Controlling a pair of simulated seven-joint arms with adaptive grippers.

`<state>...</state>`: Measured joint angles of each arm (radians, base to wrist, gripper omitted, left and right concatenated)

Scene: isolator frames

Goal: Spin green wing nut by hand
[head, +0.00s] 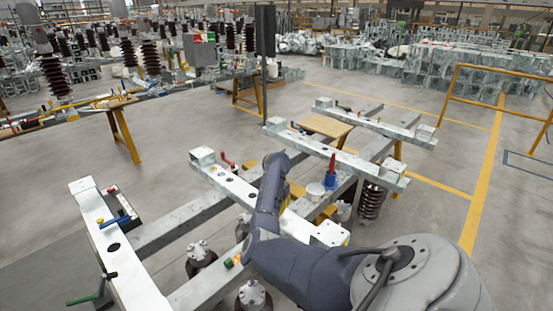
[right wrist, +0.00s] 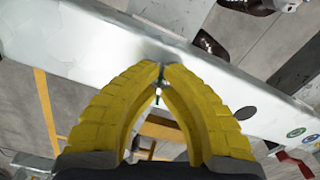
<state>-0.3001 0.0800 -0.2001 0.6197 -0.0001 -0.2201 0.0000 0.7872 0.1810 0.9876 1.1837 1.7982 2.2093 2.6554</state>
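My right arm reaches in from the lower right of the head view and hides most of its own gripper there. In the right wrist view my right gripper (right wrist: 162,70) has yellow ribbed fingers arched together, tips meeting in front of a pale metal beam (right wrist: 100,38). A small whitish-green bit (right wrist: 158,92) shows in the gap below the tips; I cannot tell if it is the green wing nut. No wing nut shape is clear in either view. A small green and orange piece (head: 232,262) sits near the front beam in the head view. My left gripper is not in view.
Pale beams form a frame, with the left beam (head: 108,235) bearing a blue-handled tool (head: 115,221). A blue and red tool (head: 331,173) stands by a white cup (head: 315,191). A ribbed insulator (head: 371,202) hangs below. Open floor lies to the right.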

